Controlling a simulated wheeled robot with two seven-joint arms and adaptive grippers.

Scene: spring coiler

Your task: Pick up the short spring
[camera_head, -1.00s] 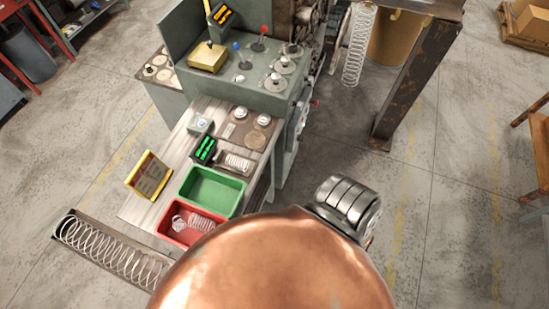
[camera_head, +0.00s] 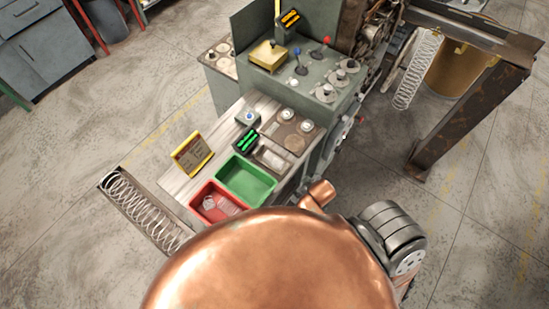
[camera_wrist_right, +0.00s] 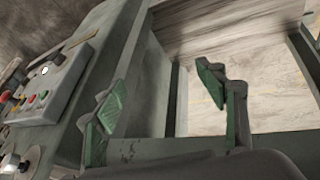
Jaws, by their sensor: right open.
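A short spring (camera_head: 271,158) lies in a small holder on the bench (camera_head: 181,184), beside the green bin and below the round knobs in the head view. More coiled wire (camera_head: 222,206) lies in the red bin (camera_head: 200,193). My right gripper (camera_wrist_right: 158,98) shows only in the right wrist view. It is open, its two green-padded fingers wide apart with nothing between them, near the side of a grey-green machine or bench. No spring shows in that wrist view. My left gripper is not in view. My copper-coloured body hides the bottom of the head view.
An empty green bin (camera_head: 245,179) and a yellow-framed sign (camera_head: 192,153) stand on the bench. The machine (camera_head: 310,78) with levers rises behind. A long spring (camera_head: 140,208) lies in a floor-level trough at left. Another spring (camera_head: 418,68) hangs near a rusty post (camera_head: 462,120).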

